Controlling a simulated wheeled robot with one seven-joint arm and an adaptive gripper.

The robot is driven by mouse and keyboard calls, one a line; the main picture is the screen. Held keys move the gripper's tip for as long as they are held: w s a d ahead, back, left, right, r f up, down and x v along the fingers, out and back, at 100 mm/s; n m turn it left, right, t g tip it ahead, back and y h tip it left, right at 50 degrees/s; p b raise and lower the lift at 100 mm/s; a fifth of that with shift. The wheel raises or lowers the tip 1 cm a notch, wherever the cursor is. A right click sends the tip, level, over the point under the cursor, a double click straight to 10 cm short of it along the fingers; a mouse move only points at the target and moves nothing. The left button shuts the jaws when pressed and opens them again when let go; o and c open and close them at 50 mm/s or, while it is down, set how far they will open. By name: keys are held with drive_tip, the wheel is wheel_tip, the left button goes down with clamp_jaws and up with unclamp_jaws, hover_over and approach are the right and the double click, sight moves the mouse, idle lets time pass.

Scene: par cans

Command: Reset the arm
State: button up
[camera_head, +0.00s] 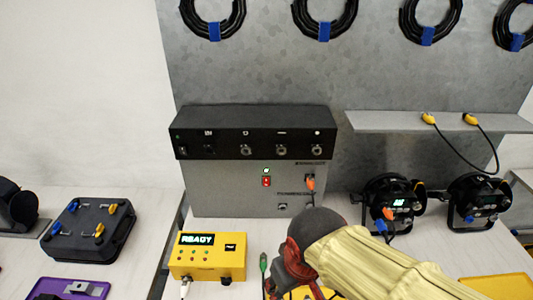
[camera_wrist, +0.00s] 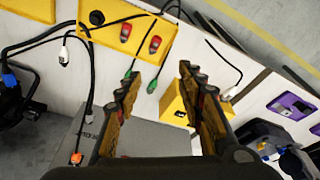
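My arm in its yellow sleeve (camera_head: 385,262) enters the head view from the lower right, with its red and black wrist joint (camera_head: 305,250) in front of the bench. The gripper's fingers are hidden or cut off there. In the wrist view my gripper (camera_wrist: 160,78) is open, its two dark fingers with tan pads well apart. Nothing is held between them. A green plug (camera_wrist: 152,86) on a black cable shows beyond the gap, apart from the fingers. A grey box (camera_wrist: 150,138) lies beyond the finger bases.
A grey cabinet (camera_head: 235,190) with a black top panel stands behind the arm. The yellow READY box (camera_head: 208,262) is left of the wrist. Two black lamps (camera_head: 393,205) (camera_head: 478,200) stand right. A black case (camera_head: 88,230) and purple tray (camera_head: 48,287) are left. A yellow tray (camera_head: 500,288) lies lower right.

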drive_tip(key=s+d+r+m+t, duration=0.1)
drive_tip(key=d+r+m, duration=0.1)
drive_tip(key=d, duration=0.5)
drive_tip(key=s+d+r+m+t+h, duration=0.1)
drive_tip(key=d+r+m+t, duration=0.1)
drive_tip(key=d, duration=0.5)
drive_tip(key=shift+s+d+r+m, duration=0.25)
drive_tip(key=shift+s+r+m, duration=0.15)
drive_tip(key=shift+r+m, duration=0.3)
